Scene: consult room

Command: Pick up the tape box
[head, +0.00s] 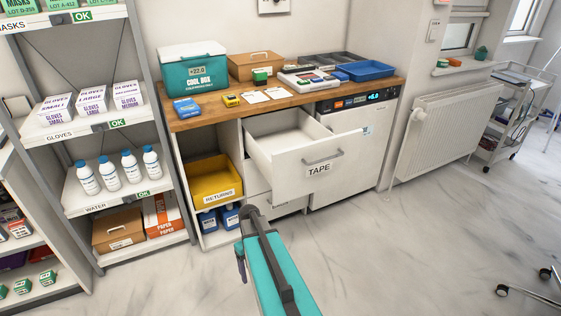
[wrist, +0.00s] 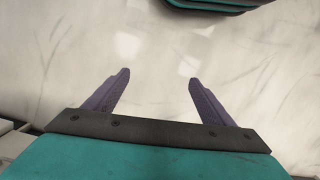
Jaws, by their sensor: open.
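The drawer labelled TAPE (head: 319,170) is pulled out below the wooden worktop in the head view. The part of its inside that shows looks empty. No box in view carries a readable tape label. I cannot tell which is the tape box. My gripper (wrist: 158,77) is open and empty in the wrist view, with pale floor between its fingers.
A teal cool box (head: 194,82), a cardboard box (head: 255,66) and a blue tray (head: 366,70) stand on the worktop. A yellow returns bin (head: 213,182) sits in the cabinet. Shelves (head: 102,124) stand left, a radiator (head: 447,126) right. The floor at the right is largely clear.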

